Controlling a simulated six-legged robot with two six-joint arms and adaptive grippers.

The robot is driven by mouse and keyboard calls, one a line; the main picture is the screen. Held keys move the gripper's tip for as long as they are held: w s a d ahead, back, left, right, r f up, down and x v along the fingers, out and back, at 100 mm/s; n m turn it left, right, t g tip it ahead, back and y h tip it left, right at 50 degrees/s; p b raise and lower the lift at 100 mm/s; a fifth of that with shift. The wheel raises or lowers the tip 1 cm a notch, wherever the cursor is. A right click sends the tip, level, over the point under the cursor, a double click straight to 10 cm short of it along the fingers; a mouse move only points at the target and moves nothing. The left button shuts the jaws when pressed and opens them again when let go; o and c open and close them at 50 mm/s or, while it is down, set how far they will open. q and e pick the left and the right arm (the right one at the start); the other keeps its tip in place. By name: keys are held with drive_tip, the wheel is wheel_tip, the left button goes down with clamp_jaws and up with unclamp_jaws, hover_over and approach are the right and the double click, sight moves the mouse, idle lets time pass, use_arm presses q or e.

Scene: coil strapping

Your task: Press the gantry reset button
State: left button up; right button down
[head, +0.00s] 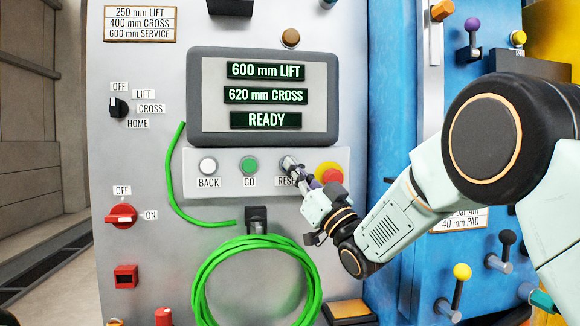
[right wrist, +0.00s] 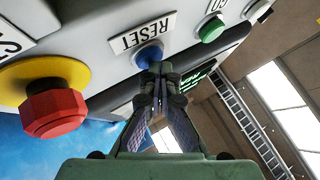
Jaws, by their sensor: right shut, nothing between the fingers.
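The blue reset button (right wrist: 149,55) shows in the right wrist view beside its RESET label (right wrist: 142,33). My right gripper (right wrist: 161,70) is shut and empty, with its fingertips at the lower edge of the button; I cannot tell whether they touch it. In the head view my right gripper (head: 291,165) reaches in from the right to the button row and hides the reset button. Part of the RESET label (head: 286,181) shows there under the fingers. My left gripper is not in view.
A red mushroom button on a yellow base (head: 329,173) sits just right of the fingers. The green GO button (head: 249,166) and white BACK button (head: 208,166) are to the left. A display (head: 264,138) above reads READY. A green cable coil (head: 208,270) hangs below.

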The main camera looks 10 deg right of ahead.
drive_tip(key=shift+s, duration=0.1)
drive_tip(key=shift+s+f+b, duration=0.1)
drive_tip(key=shift+s+b, duration=0.25)
drive_tip(key=shift+s, duration=0.35)
drive_tip(key=shift+s, duration=0.1)
drive_tip(key=shift+s+a+b, duration=0.1)
drive_tip(key=shift+s+b, duration=0.65)
drive_tip(key=shift+s, duration=1.65)
